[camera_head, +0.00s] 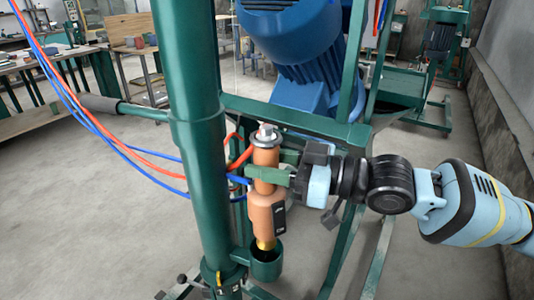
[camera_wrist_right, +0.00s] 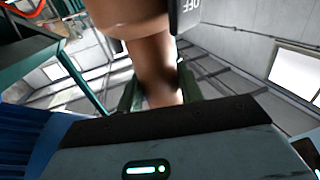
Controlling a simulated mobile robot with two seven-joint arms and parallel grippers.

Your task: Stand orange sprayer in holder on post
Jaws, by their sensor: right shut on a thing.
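The orange sprayer (camera_head: 264,212) stands nearly upright just right of the green post (camera_head: 198,120). My right gripper (camera_head: 270,174) comes in from the right and is shut on the sprayer's upper body. The sprayer's brass lower tip is at the mouth of the green cup-shaped holder (camera_head: 265,270) on the post. I cannot tell how far the tip is inside the cup. In the right wrist view the sprayer (camera_wrist_right: 157,62) fills the space between the fingers (camera_wrist_right: 160,92), with a dark switch box marked OFF beside it. My left gripper is out of view.
Red and blue hoses (camera_head: 110,140) loop from the upper left to the sprayer, passing the post. A green side handle (camera_head: 140,111) sticks out left. A blue motor (camera_head: 300,50) on a green frame stands behind. Workbenches (camera_head: 50,68) stand at back left.

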